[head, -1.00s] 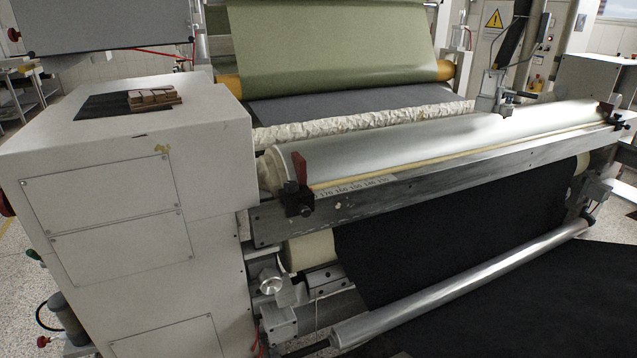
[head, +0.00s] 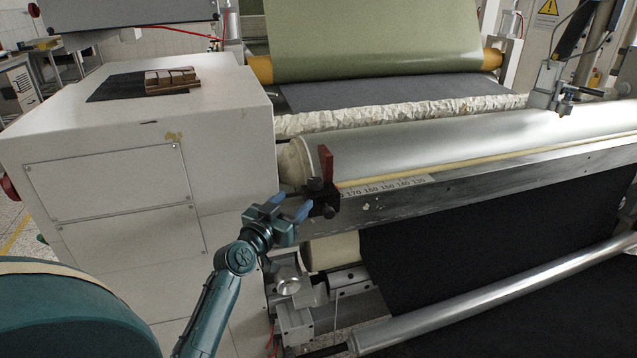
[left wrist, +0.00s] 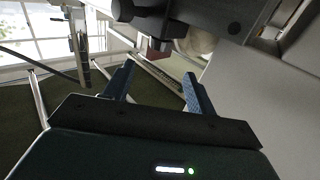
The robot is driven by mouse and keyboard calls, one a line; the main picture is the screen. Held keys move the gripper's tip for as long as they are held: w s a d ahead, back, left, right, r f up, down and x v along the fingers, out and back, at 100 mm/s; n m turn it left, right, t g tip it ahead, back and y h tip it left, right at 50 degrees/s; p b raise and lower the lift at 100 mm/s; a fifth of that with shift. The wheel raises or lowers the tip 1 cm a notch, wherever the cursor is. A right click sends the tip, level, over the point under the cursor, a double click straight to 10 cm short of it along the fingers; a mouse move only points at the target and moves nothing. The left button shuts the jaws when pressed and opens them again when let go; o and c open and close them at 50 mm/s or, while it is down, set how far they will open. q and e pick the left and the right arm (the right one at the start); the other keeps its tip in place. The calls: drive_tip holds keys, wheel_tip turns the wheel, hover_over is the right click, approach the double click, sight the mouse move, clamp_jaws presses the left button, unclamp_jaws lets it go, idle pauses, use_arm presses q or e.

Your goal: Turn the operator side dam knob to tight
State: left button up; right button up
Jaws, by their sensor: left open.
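The operator side dam is a red upright plate (head: 326,163) with a black clamp block (head: 325,199) on the front rail, at the near end of the roller. A small dark knob (head: 315,184) shows on top of the clamp; its setting cannot be read. My left gripper (head: 296,203) is open and empty, its blue fingers just left of the clamp and pointing toward it. In the left wrist view, the fingers (left wrist: 157,82) stand apart with nothing between them. The black clamp (left wrist: 150,18) is ahead, at the top. Contact cannot be told. My right gripper is out of view.
A white machine cabinet (head: 90,150) stands left of the clamp. The metal rail (head: 450,190) with a printed scale (head: 385,187) runs right from the clamp, below the silver roller (head: 450,140). A silver bar (head: 480,290) and black sheet (head: 420,235) lie lower right.

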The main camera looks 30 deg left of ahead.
sight(311, 185)
use_arm(q)
drive_tip(key=w, duration=0.9)
drive_tip(key=shift+a, duration=0.35)
drive_tip(key=shift+w, duration=0.45)
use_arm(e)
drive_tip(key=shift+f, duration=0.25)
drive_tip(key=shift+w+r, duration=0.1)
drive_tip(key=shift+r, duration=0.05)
